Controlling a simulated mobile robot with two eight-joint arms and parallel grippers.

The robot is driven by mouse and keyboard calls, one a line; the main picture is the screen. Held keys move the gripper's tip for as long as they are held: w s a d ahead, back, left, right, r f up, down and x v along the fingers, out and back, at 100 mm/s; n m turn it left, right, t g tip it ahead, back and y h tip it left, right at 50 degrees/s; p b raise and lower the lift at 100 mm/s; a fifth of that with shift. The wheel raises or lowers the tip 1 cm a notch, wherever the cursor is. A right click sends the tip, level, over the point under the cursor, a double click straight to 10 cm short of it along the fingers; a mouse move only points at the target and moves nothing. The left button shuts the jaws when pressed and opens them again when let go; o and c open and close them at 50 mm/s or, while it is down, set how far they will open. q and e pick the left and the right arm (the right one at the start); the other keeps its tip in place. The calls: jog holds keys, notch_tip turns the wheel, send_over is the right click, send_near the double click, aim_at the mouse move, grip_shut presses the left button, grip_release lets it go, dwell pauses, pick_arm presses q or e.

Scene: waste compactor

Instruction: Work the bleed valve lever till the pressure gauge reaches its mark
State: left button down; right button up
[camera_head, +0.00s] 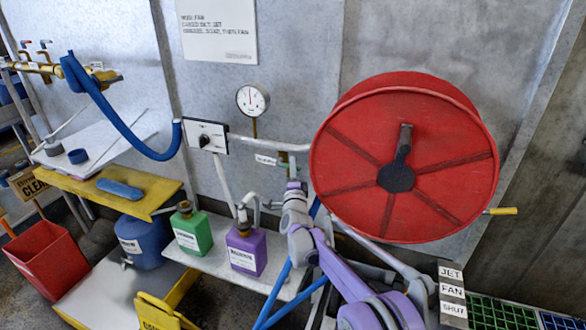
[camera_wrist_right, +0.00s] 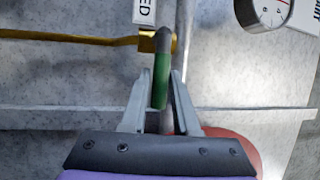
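The bleed valve lever (camera_wrist_right: 161,82) has a green grip and hangs from a brass fitting in the right wrist view. A white tag ending in "ED" is above it. My right gripper (camera_wrist_right: 162,75) has one grey finger on each side of the grip; whether they press on it is unclear. In the head view my right gripper (camera_head: 293,183) is below the white pipe and hides most of the lever. The round white pressure gauge (camera_head: 253,99) is up and left of it, its needle near upright. The gauge (camera_wrist_right: 270,12) is cut off in the wrist view. My left gripper is out of view.
A big red reel (camera_head: 350,160) with a crank stands close on the right. Green (camera_head: 192,230) and purple (camera_head: 246,252) bottles stand on a ledge to the left, near my arm. A blue hose (camera_head: 130,135) hangs at the left. A switch plate (camera_head: 205,136) is on the wall.

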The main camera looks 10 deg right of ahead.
grip_shut()
dwell(1.1)
